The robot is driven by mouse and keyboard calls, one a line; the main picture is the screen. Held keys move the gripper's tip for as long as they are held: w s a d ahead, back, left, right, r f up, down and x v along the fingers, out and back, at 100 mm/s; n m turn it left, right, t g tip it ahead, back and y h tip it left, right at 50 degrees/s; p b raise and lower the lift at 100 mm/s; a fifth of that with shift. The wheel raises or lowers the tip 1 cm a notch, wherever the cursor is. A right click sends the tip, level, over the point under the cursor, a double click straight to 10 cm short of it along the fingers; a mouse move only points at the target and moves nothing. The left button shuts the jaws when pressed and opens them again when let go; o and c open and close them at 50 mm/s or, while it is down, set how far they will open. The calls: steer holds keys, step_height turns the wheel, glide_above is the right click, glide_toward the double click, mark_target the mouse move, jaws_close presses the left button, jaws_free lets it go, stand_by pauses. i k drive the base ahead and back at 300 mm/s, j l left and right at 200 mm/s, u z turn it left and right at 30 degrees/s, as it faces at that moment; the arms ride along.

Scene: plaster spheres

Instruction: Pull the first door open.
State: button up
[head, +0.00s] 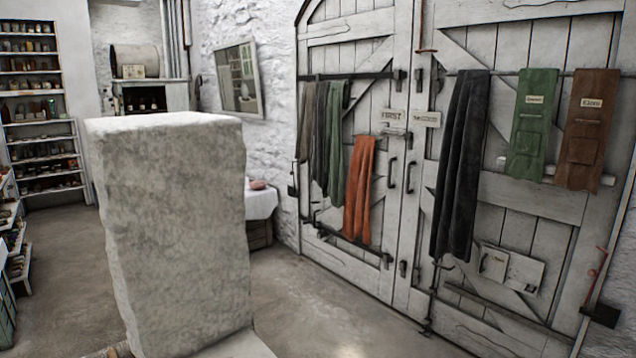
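A pair of white plank doors stands in the head view at the right, both shut with a narrow seam between them. The left leaf (335,140) bears a small sign (391,116) that seems to read FIRST. The right leaf (545,205) bears another sign (426,119), too small to read surely. A dark pull handle (392,172) sits on the left leaf near the seam, and a similar handle (410,177) sits on the right leaf. My gripper is not in view.
A tall rough stone block (175,235) stands close in front at left. Cloths hang on the doors, including an orange cloth (359,190) and a black cloth (460,165). The floor (320,310) before the left leaf is clear. Shelves (45,130) line the far left.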

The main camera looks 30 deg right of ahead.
mark_target(352, 173)
steer(key=k+l, duration=0.2)
steer(key=l, duration=0.15)
steer(key=k+l+z, duration=0.1)
steer(key=l, duration=0.2)
steer(key=k+l, duration=0.25)
steer(key=i+l+z, duration=0.1)
steer(key=l, duration=0.3)
steer(key=i+l+z, duration=0.1)
steer(key=l, duration=0.3)
steer(key=i+l+z, duration=0.1)
steer(key=i+l, duration=0.15)
steer(key=i+l+z, duration=0.1)
steer(key=l, duration=0.35)
steer(key=i+z, duration=0.3)
steer(key=i, duration=0.65)
steer(key=i+j+z, duration=0.1)
steer(key=i+z, duration=0.15)
steer(key=i, duration=0.7)
steer(key=i+j+z, duration=0.15)
steer(key=i+j, duration=0.25)
steer(key=i+j+z, duration=0.1)
steer(key=i+j, duration=0.25)
steer(key=j, duration=0.15)
steer(key=i+j+z, duration=0.15)
steer(key=i+j, duration=0.4)
steer(key=j, duration=0.25)
steer(key=i+j, duration=0.15)
steer(key=j, duration=0.2)
steer(key=i+j, duration=0.15)
steer(key=j, duration=0.25)
